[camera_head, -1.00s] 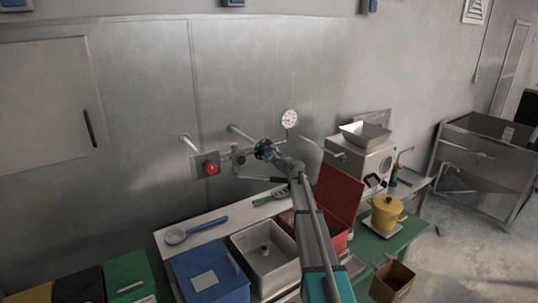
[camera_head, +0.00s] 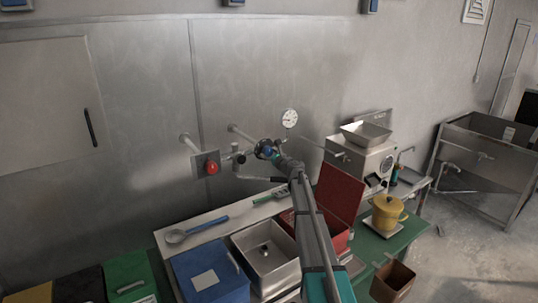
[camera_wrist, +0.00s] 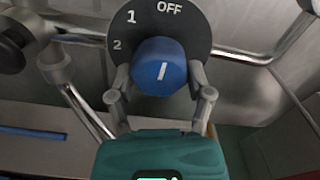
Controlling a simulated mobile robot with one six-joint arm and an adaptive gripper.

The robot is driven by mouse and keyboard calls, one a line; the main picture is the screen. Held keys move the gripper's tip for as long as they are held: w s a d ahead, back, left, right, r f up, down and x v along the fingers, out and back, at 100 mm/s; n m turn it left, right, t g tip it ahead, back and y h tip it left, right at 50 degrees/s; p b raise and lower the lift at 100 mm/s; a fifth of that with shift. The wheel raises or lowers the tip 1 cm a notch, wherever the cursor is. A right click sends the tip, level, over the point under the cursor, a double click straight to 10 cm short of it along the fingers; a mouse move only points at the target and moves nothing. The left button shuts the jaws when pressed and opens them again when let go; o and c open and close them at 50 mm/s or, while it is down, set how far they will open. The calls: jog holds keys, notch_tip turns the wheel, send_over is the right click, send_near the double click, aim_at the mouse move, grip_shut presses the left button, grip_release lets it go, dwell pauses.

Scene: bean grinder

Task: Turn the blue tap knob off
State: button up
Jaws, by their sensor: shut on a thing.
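The blue tap knob (camera_wrist: 160,66) sits on a round dark dial plate (camera_wrist: 196,32) marked OFF, 1 and 2 in the wrist view. The white line on the knob points up and slightly right, roughly towards the OFF mark. My gripper (camera_wrist: 160,80) has one finger on each side of the knob and is shut on it. In the head view my gripper (camera_head: 267,151) is at the wall tap, and the knob is largely hidden by it.
A red button (camera_head: 212,168) on a grey plate is left of the tap. Below are a metal sink (camera_head: 287,277), a blue bin (camera_head: 208,262) and a red box with its lid raised (camera_head: 338,192). A pressure gauge (camera_head: 289,118) is just above right.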

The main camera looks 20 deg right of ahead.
jog(key=o, duration=1.1)
jog(key=shift+o, duration=0.2)
jog(key=shift+s, duration=0.15)
jog(key=v, duration=1.1)
jog(key=shift+s, duration=0.35)
jog(key=shift+d, duration=0.1)
